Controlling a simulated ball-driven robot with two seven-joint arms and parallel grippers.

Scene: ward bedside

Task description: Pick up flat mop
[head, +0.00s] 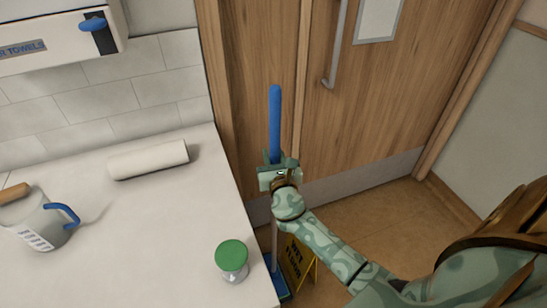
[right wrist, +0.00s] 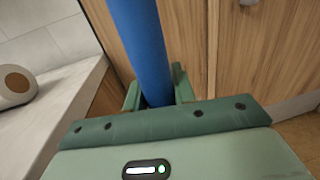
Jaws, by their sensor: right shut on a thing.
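The flat mop (head: 275,110) stands about upright in front of the wooden door, beside the counter's right edge. Its upper handle is blue, its lower shaft is pale, and part of its blue head shows low behind the counter edge. My right gripper (head: 278,165) is shut on the blue handle. In the right wrist view the blue handle of the flat mop (right wrist: 142,50) sits between the fingers of my right gripper (right wrist: 158,92). The mop head is mostly hidden by the counter. My left gripper is not in view.
A yellow floor sign (head: 297,262) stands close to the mop's foot. Floor by the door is clear.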

